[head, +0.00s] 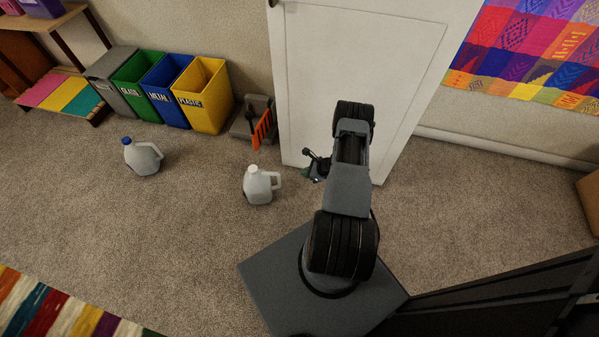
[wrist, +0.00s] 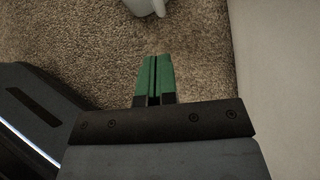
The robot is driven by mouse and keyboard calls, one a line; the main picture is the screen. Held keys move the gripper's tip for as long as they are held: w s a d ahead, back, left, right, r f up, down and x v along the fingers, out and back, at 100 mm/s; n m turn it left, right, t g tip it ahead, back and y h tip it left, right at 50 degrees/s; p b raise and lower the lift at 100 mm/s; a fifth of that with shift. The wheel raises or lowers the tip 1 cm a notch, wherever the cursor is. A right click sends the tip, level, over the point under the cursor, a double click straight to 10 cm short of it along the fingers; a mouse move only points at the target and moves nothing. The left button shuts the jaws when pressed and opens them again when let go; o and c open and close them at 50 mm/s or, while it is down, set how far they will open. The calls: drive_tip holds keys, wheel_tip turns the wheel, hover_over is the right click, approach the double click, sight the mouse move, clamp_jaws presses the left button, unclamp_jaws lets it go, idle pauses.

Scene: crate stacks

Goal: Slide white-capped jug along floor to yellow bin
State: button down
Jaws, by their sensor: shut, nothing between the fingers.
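The white-capped jug (head: 258,186) stands upright on the carpet left of my arm in the head view. Part of a pale jug (wrist: 146,7) shows at the top edge of the wrist view, beyond my fingertips. The yellow bin (head: 204,98), labelled PLASTIC, stands against the wall, up and left of the jug. My gripper (wrist: 155,58) has green fingers that are shut and empty, pointing toward the jug with carpet between. In the head view my gripper (head: 306,172) is small and partly hidden by the arm, to the right of the jug's handle.
A blue-capped jug (head: 142,157) stands farther left. Blue (head: 166,88), green (head: 135,85) and grey bins (head: 108,80) line up beside the yellow one. A grey tray with an orange brush (head: 263,128) lies right of it. A white door (head: 352,60) is behind my arm. Carpet between jug and bins is clear.

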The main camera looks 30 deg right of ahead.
drive_tip(key=w+a+f+b, duration=0.3)
drive_tip(key=w+a+f, duration=0.2)
drive_tip(key=w+a, duration=0.1)
drive_tip(key=shift+w+a+f, duration=0.2)
drive_tip(key=shift+w+f, duration=0.2)
drive_tip(key=shift+w, duration=0.4)
drive_tip(key=shift+w+b, duration=0.1)
drive_tip(key=shift+b, duration=0.3)
